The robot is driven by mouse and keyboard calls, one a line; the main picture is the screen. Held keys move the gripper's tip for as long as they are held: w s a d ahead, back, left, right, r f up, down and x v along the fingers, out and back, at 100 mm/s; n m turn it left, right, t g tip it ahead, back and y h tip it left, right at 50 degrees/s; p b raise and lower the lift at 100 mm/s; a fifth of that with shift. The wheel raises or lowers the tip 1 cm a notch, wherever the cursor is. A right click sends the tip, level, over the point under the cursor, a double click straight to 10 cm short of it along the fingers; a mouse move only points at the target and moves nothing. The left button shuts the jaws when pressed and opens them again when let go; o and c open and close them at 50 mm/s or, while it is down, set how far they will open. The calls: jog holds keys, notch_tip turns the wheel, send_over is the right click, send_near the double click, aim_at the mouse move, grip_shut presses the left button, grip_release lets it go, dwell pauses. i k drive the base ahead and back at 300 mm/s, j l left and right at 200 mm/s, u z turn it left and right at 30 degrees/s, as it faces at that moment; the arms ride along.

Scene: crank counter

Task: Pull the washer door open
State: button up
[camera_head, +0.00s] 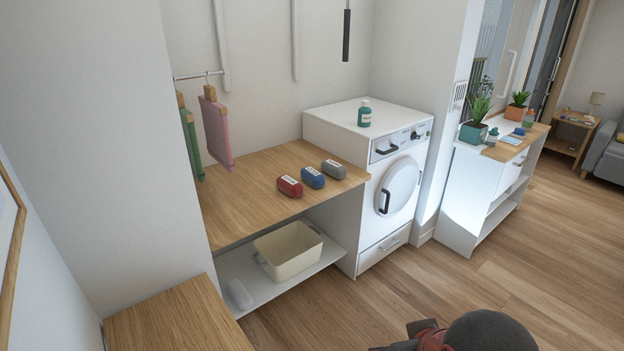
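The white washer (350,135) stands right of the wooden counter, its front turned to the right. Its round white door (402,188) looks shut against the front. A dark upright bar handle (385,201) sits on the door's left side. Above the door are a dark-handled drawer (387,149) and small dials. A drawer with a grey handle is below the door. Part of my arm, dark and rounded with some red, shows at the bottom edge, well apart from the washer. I cannot make out my gripper's fingers.
A teal bottle (364,113) stands on the washer. Red (289,187), blue (312,177) and grey (333,169) rolls lie on the counter (245,205). A cream bin (289,252) sits on the shelf below. A white cabinet (474,190) stands right. Floor before the washer is clear.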

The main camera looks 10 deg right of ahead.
aim_at(396, 188)
jog(key=i+l+u, duration=0.25)
jog(key=i+l, duration=0.15)
jog(key=i+l+u, duration=0.25)
jog(key=i+l, duration=0.15)
jog(key=l, duration=0.1)
